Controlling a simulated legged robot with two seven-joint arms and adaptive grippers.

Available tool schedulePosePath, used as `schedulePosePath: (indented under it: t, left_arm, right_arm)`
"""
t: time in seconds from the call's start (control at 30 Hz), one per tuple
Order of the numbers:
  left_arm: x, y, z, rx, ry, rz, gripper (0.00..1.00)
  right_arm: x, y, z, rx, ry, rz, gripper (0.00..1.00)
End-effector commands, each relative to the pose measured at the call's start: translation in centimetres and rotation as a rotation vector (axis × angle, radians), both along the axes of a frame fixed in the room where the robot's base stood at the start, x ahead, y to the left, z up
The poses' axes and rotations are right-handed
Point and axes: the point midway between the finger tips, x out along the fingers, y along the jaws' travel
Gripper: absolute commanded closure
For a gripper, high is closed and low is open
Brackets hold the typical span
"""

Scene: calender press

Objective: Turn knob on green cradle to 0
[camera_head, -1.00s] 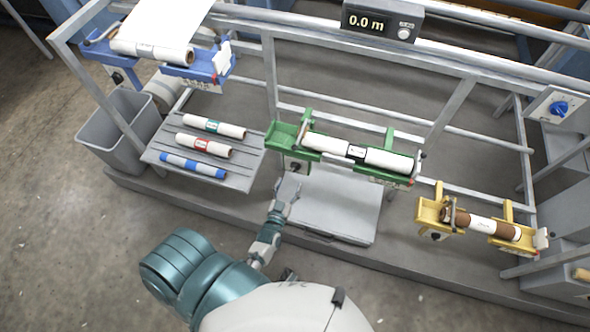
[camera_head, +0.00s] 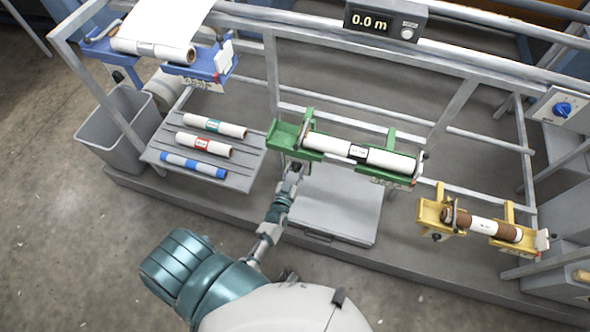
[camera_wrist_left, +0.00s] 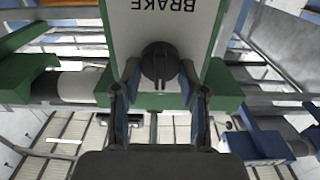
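The green cradle (camera_head: 287,134) holds a white roll (camera_head: 388,158) with a black label band, and stands at the middle of the rack in the head view. In the left wrist view its dark knob (camera_wrist_left: 159,62) sits on a white plate (camera_wrist_left: 203,22) marked BRAKE, shown upside down. My left gripper (camera_head: 294,169) is just below the cradle's left end and covers the knob in the head view. In the left wrist view the left gripper (camera_wrist_left: 160,85) is open, with its fingers on either side of the knob; whether they touch it, I cannot tell. My right gripper is not in view.
A slatted shelf (camera_head: 240,172) with several rolls is to the left, near a grey bin (camera_head: 105,135). A blue cradle (camera_head: 212,66) is at upper left, a yellow cradle (camera_head: 430,213) at right. A display (camera_head: 367,20) reads 0.0 m.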

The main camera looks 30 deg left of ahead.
Motion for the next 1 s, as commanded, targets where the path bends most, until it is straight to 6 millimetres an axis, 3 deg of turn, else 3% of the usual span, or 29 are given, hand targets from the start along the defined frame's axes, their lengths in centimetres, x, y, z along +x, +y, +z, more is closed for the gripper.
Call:
schedulePosePath:
  t: [0.47,1.0]
  left_arm:
    - [0.0,0.1,0.1,-0.086,-0.021,0.000,0.92]
    - [0.0,0.4,-0.1,-0.539,-0.129,-0.001,0.92]
  right_arm:
    - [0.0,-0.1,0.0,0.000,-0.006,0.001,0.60]
    - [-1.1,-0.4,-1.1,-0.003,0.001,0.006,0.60]
